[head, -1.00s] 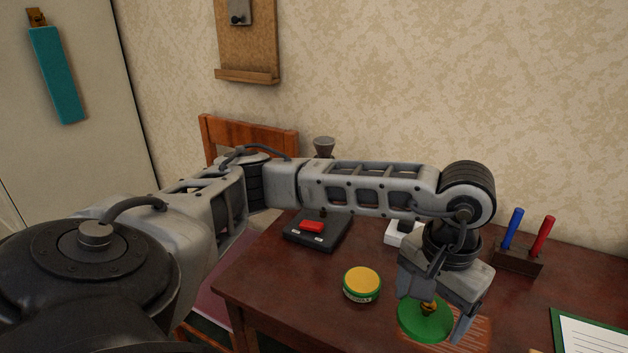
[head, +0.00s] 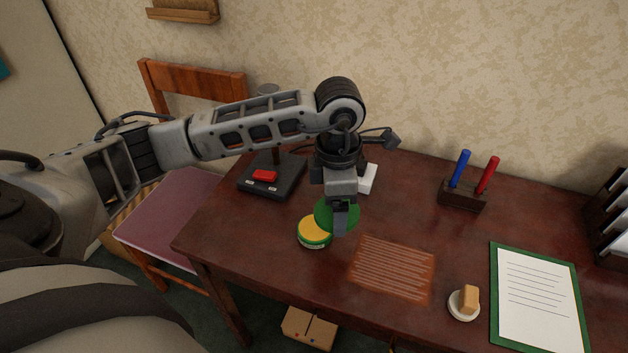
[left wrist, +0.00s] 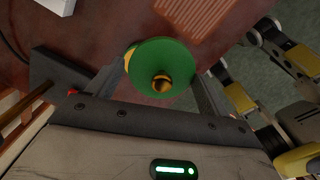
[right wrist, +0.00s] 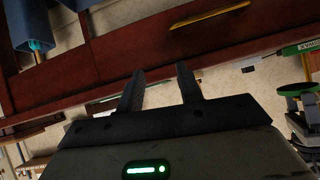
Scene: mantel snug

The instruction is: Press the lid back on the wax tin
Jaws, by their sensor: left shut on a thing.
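The wax tin (head: 314,234), a round green tin with a yellow top surface, stands uncovered on the dark red desk. The green lid (head: 322,213) is in my left gripper (head: 340,225), just behind and to the right of the tin in the head view, partly overlapping it. In the left wrist view the lid (left wrist: 150,52) shows its brass knob (left wrist: 162,82) between the fingers and covers most of the tin (left wrist: 129,58). I cannot tell the height of the lid over the tin. My right gripper (right wrist: 160,85) shows only in its wrist view, with fingers apart and empty.
On the desk (head: 390,205) are a black device with a red block (head: 265,176), a white box (head: 368,179), a pen block (head: 462,196), a striped mat (head: 392,268), a small dish (head: 463,307) and a green clipboard (head: 537,296). A chair (head: 195,85) stands at left.

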